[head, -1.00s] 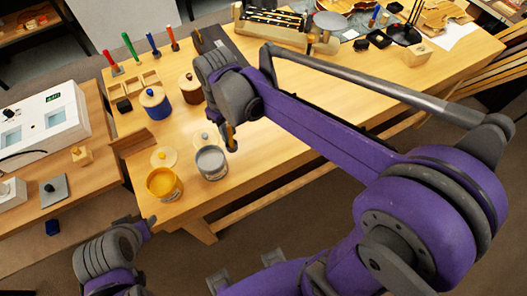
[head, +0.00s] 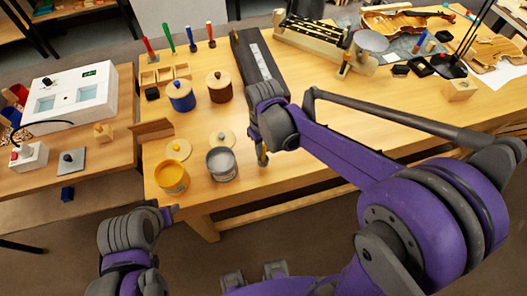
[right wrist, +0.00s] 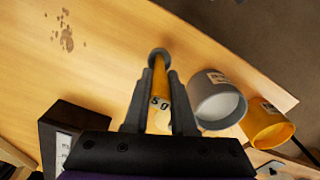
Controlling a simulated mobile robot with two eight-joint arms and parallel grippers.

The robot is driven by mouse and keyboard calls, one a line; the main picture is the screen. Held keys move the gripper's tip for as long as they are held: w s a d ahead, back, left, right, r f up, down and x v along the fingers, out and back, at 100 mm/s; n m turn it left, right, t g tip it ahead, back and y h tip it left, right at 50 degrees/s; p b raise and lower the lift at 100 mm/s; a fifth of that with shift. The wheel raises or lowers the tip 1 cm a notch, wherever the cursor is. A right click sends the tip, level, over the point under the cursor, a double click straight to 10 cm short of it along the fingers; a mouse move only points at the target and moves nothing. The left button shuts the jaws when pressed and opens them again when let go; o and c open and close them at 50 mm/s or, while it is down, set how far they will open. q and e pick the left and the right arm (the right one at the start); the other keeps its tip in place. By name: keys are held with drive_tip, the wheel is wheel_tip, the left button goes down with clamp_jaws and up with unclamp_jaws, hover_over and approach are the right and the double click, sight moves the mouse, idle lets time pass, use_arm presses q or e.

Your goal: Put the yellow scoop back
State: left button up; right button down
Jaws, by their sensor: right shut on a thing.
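My right gripper (head: 263,147) is shut on the yellow scoop (right wrist: 159,84), a yellow handle marked "50" with a dark round end, seen between the fingers in the right wrist view. In the head view the scoop (head: 262,159) hangs below the gripper, just right of the open grey pot (head: 221,166) and apart from it. The open yellow pot (head: 172,179) stands left of the grey one. My left gripper (head: 172,212) is at the lower left, off the table's front edge; its jaws do not show clearly.
Two loose lids (head: 179,149) lie behind the pots. A blue jar (head: 181,97), a brown jar (head: 220,88), small wooden trays (head: 165,74) and upright coloured tools stand farther back. A long dark box (head: 254,56) lies behind my right gripper. The bench front right is clear.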

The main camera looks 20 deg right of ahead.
drive_tip(key=shift+f, duration=1.2)
drive_tip(key=shift+f, duration=0.1)
drive_tip(key=shift+f, duration=0.15)
drive_tip(key=c, duration=0.7)
unclamp_jaws()
drive_tip(key=shift+c, duration=0.2)
